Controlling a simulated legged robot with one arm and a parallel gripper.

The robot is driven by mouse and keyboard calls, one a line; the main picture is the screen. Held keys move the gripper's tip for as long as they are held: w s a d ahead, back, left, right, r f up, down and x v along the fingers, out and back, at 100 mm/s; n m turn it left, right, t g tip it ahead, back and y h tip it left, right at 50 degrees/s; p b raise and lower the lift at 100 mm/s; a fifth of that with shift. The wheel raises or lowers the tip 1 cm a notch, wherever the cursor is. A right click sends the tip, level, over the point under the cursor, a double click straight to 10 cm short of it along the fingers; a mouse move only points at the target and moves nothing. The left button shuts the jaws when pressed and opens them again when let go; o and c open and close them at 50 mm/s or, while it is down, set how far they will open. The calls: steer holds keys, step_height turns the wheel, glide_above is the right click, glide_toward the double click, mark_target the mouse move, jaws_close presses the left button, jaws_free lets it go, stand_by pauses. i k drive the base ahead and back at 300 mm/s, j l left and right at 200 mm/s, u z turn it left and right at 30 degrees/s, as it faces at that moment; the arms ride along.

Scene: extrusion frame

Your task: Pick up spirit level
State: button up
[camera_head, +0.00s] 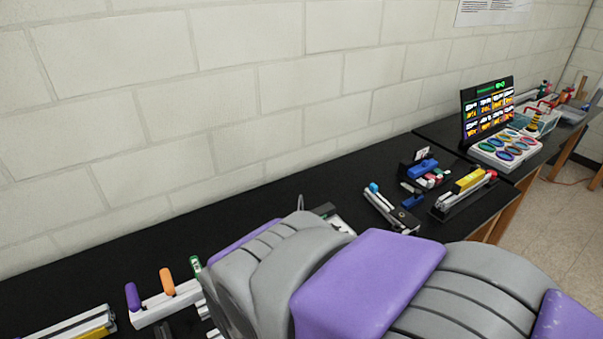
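I cannot tell for certain which thing is the spirit level. A yellow block (470,180) lies along a silver bar with a red end on the black bench, right of centre. Another silver bar with a yellow part (93,326) is cut off by the bottom left edge. Either could be the level. My grey and purple arm fills the bottom centre and right and hides part of the bench. My gripper is not in view.
The black bench (130,252) runs along a white block wall (230,90). A white bar with purple and orange handles (165,300) is at the lower left. A tool rack (425,172), a dark display (487,112) and a tray of coloured rings (505,148) stand right. The back-left bench is clear.

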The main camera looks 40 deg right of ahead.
mark_target(461, 186)
steer(key=z, duration=2.55)
steer(key=i+l, duration=0.6)
steer(key=i, duration=0.15)
steer(key=i+l, duration=0.35)
steer(key=i, duration=0.2)
steer(key=i+l, duration=0.4)
steer(key=i, duration=0.15)
steer(key=i+l+u, duration=0.8)
steer(key=l, duration=0.35)
steer(key=u, duration=1.4)
steer(key=i, duration=0.05)
